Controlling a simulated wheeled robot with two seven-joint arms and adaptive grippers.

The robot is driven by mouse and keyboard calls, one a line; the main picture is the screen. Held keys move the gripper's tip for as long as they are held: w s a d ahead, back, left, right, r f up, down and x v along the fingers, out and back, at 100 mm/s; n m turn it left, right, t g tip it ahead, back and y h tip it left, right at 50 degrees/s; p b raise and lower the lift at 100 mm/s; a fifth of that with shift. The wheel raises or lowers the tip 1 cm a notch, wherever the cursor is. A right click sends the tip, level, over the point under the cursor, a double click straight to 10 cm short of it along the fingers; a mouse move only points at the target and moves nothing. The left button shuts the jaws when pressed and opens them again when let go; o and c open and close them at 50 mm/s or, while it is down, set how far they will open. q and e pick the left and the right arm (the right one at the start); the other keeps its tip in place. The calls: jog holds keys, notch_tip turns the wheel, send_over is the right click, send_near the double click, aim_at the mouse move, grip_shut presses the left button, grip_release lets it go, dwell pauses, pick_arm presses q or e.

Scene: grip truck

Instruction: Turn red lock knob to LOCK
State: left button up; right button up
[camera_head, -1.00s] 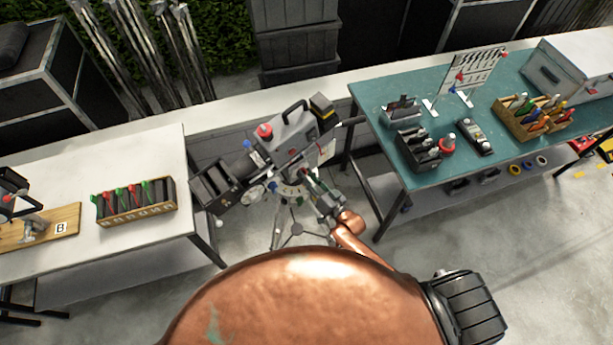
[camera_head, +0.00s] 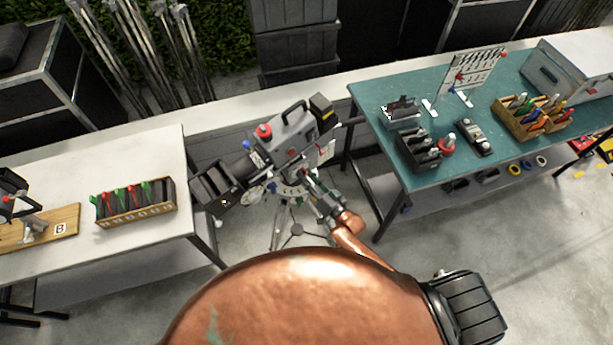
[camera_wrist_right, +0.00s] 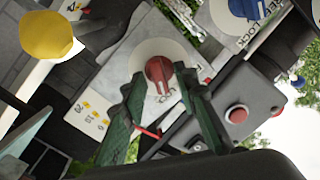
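The red lock knob (camera_wrist_right: 159,72) sits on a round white dial in the right wrist view, with lettering partly hidden below it. My right gripper (camera_wrist_right: 158,92) has its two green fingers spread around the knob's lower part, one on each side. I cannot tell whether they touch it. In the head view my right gripper (camera_head: 318,192) reaches the camera rig (camera_head: 290,135) on a tripod between the two tables. The knob is too small to make out there. My left gripper is not in view.
A blue knob (camera_wrist_right: 248,8) on another labelled dial, a yellow knob (camera_wrist_right: 46,35) and a red button (camera_wrist_right: 237,114) are close by. A white table (camera_head: 110,245) stands left and a teal workbench (camera_head: 380,100) right of the rig.

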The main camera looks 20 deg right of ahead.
jog(key=v, duration=1.2)
jog(key=shift+f, duration=0.15)
jog(key=s+d+f+n+g+h+b, duration=0.1)
jog(key=s+d+f+g+h+b, duration=0.2)
jog(key=f, duration=0.9)
jog(key=s+d+f+g+b, duration=0.1)
jog(key=s+d+f+b, duration=0.3)
jog(key=f, duration=0.9)
jog(key=s+d+f+n+g+h+b, duration=0.1)
jog(key=s+d+f+g+h, duration=0.3)
jog(key=f, duration=0.8)
jog(key=s+f+g+b, duration=0.3)
jog(key=s+f, duration=0.9)
jog(key=s, duration=0.4)
jog(key=s+f+n+g+b, duration=0.1)
jog(key=s+f+g+b, duration=0.3)
jog(key=s+f, duration=0.9)
jog(key=s+d, duration=0.1)
jog(key=s, duration=0.3)
jog(key=shift+g+b, duration=0.3)
jog(key=shift+b, duration=0.1)
jog(key=shift+s+f, duration=0.15)
